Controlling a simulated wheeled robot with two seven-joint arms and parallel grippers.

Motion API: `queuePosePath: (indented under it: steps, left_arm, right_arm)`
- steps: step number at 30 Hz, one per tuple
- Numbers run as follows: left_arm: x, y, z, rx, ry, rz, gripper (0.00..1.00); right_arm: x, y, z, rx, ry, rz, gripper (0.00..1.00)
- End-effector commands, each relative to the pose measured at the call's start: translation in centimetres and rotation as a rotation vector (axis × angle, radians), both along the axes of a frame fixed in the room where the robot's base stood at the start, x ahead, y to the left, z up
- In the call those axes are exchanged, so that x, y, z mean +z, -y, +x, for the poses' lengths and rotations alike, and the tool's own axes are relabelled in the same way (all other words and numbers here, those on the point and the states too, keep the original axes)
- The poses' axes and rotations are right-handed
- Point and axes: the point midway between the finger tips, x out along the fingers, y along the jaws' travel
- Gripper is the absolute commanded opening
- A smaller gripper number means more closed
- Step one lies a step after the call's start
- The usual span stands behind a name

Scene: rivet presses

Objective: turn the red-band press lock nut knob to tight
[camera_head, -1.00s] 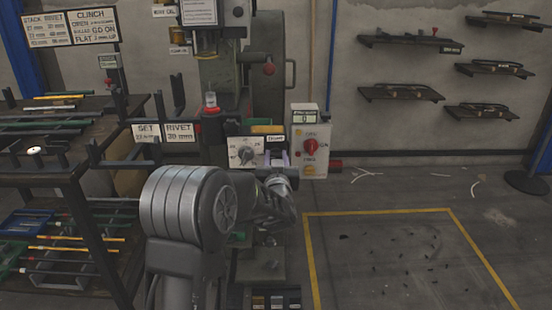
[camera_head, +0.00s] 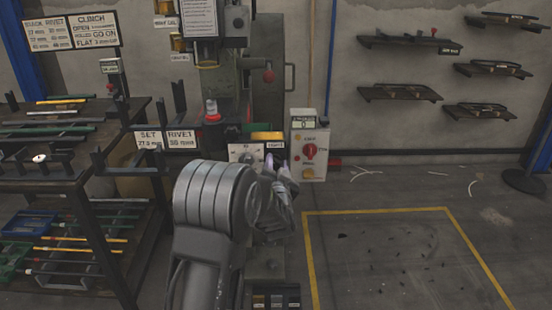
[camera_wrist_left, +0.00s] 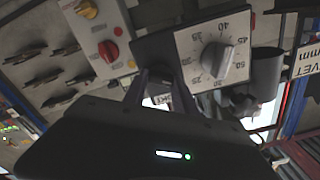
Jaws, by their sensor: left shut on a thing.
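The press (camera_head: 230,90) stands at the back with a red band (camera_head: 212,117) low on its head. A white dial plate (camera_head: 240,151) is on its front, partly covered by my left arm. In the left wrist view the dial's grey knob (camera_wrist_left: 217,57) and numbers show clearly, to the right of the fingers. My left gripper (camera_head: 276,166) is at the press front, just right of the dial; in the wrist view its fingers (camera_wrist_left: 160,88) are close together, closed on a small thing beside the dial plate. I take it as the lock nut knob, mostly hidden. My right gripper is not in view.
A control box (camera_head: 309,145) with a red switch is close to the gripper's right. A rod rack (camera_head: 75,185) stands at left. Small shelves (camera_head: 400,93) are on the back wall. The yellow-outlined floor (camera_head: 400,255) at right is mostly clear.

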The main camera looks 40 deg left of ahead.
Motion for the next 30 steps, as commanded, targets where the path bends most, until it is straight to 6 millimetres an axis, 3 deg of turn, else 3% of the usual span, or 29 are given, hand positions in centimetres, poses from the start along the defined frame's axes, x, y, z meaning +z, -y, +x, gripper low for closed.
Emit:
queuePosePath:
  steps: [12,30]
  left_arm:
    - [0.1,0.2,0.1,-0.002,-0.243,0.315,0.0]
    - [-0.2,0.2,0.1,-0.002,-0.559,0.733,0.0]
  right_arm:
    - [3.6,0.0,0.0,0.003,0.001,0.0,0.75]
    - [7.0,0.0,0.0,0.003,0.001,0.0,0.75]
